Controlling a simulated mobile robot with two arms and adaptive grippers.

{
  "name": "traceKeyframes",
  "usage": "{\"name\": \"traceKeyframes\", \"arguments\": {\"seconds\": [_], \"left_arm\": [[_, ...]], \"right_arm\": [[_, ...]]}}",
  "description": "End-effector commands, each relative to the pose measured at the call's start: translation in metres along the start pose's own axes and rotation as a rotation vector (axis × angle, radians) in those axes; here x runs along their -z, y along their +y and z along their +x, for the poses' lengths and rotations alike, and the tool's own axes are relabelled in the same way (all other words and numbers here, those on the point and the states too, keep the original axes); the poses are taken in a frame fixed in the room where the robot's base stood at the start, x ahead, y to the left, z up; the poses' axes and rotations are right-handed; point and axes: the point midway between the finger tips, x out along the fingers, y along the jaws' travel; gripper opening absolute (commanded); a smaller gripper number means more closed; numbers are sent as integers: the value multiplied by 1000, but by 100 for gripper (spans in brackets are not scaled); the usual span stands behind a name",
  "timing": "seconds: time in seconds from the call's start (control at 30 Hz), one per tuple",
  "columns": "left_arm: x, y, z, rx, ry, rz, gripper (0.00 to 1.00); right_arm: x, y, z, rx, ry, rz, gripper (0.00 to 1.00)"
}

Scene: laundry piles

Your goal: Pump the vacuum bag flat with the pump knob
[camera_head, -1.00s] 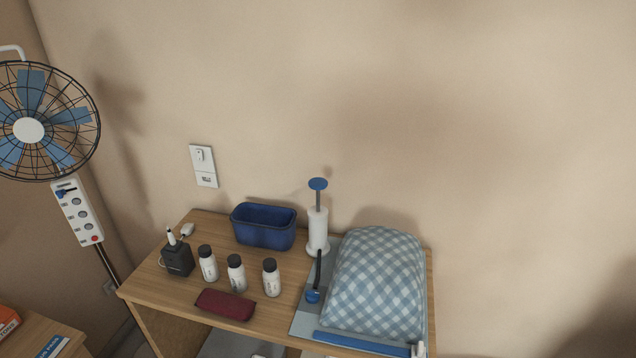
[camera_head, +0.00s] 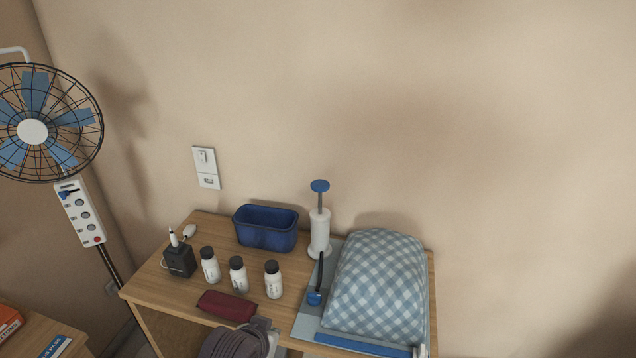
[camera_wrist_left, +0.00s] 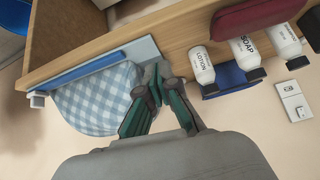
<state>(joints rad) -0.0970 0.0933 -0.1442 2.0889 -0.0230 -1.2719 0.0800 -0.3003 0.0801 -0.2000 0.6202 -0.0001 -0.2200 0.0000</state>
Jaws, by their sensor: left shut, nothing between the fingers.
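The vacuum bag (camera_head: 377,285) lies on the right of the wooden shelf top, puffed up around blue-and-white checked cloth. The white pump (camera_head: 319,234) stands upright beside it at the back, its blue knob (camera_head: 320,186) raised on a grey rod. A dark hose runs from the pump to a blue valve (camera_head: 315,297) on the bag's left edge. In the left wrist view the checked bag (camera_wrist_left: 90,103) lies left of my left gripper (camera_wrist_left: 158,76), which is shut and empty; the pump is not clear there. Only grey parts of my arm show in the head view.
Three white bottles (camera_head: 237,274), a red pouch (camera_head: 227,305), a blue bin (camera_head: 266,229) and a black charger box (camera_head: 179,262) crowd the shelf's left half. A fan (camera_head: 33,131) stands at far left. The wall is close behind; the space above the shelf is clear.

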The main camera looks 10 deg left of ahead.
Motion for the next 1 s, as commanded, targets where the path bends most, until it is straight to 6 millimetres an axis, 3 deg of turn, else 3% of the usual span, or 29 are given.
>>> {"name": "traceKeyframes", "arguments": {"seconds": [0.03,0.3,0.4,0.5,0.6,0.7,1.0], "left_arm": [[33,-2,7,5,60,-7,0],[203,-10,24,19,360,-45,0],[257,-12,20,19,454,-54,0],[300,-13,12,19,527,-59,0],[328,-14,5,18,577,-64,0],[343,-14,1,17,604,-66,0],[348,-15,-1,17,613,-67,0]], "right_arm": [[0,0,0,0,0,0,40],[0,0,0,0,0,0,40],[0,0,0,0,0,0,40],[0,0,0,0,0,0,40],[0,0,0,0,0,0,40],[0,0,0,0,0,0,40],[0,0,0,0,0,0,40]]}}
